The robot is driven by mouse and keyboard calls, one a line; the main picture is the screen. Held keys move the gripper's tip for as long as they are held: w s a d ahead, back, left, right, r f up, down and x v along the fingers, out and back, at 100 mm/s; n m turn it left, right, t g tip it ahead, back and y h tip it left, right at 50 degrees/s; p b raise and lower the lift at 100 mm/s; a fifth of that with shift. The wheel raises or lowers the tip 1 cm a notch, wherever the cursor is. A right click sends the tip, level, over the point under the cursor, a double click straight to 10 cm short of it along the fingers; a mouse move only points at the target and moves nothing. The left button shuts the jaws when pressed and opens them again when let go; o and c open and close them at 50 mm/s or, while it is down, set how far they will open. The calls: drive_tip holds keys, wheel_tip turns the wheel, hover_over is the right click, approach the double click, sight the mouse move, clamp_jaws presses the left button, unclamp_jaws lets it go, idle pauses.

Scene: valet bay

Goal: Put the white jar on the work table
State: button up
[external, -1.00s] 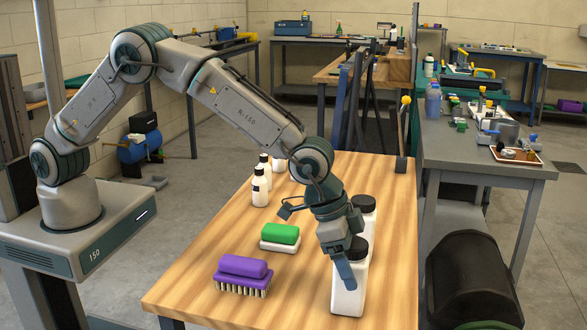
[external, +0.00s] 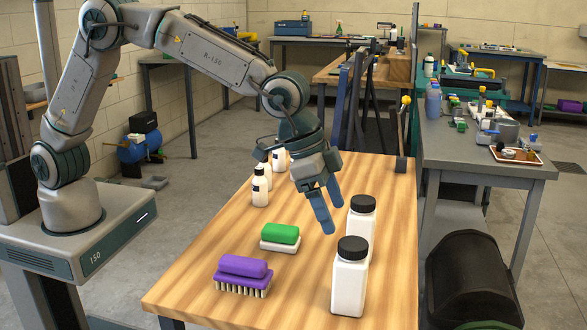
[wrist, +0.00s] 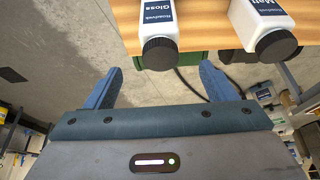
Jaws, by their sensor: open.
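Two white jars with black lids stand upright on the wooden table (external: 205,282), the nearer jar (external: 349,285) in front of the farther jar (external: 360,222). In the wrist view, one jar (wrist: 156,18) has a label reading "Gloss" and the other jar (wrist: 262,20) one reading "Matt"; I cannot tell which is nearer outside. My gripper (external: 334,219) is open and empty, above the table, left of the farther jar and apart from both. In the wrist view, its blue fingers (wrist: 161,70) are spread, with the Gloss jar's lid beyond the gap.
A purple brush (external: 243,268) and a green-and-white brush (external: 281,236) lie on the wooden table. Several small white bottles (external: 260,187) stand at its back left. A grey table (external: 470,150) to the right holds a blue bottle (external: 433,103), a tray (external: 517,154) and tools.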

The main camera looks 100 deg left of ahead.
drive_tip(key=s+a+r, duration=0.1)
drive_tip(key=s+r, duration=0.3)
drive_tip(key=s, duration=0.5)
drive_tip(key=s+a+r, duration=0.1)
drive_tip(key=s+r, duration=0.3)
drive_tip(key=s, duration=0.6)
drive_tip(key=s+a+f+g, duration=0.1)
drive_tip(key=s+f, duration=0.1)
drive_tip(key=s, duration=1.9)
drive_tip(key=shift+f+g, duration=0.3)
drive_tip(key=shift+f, duration=0.1)
drive_tip(key=shift+o, duration=0.3)
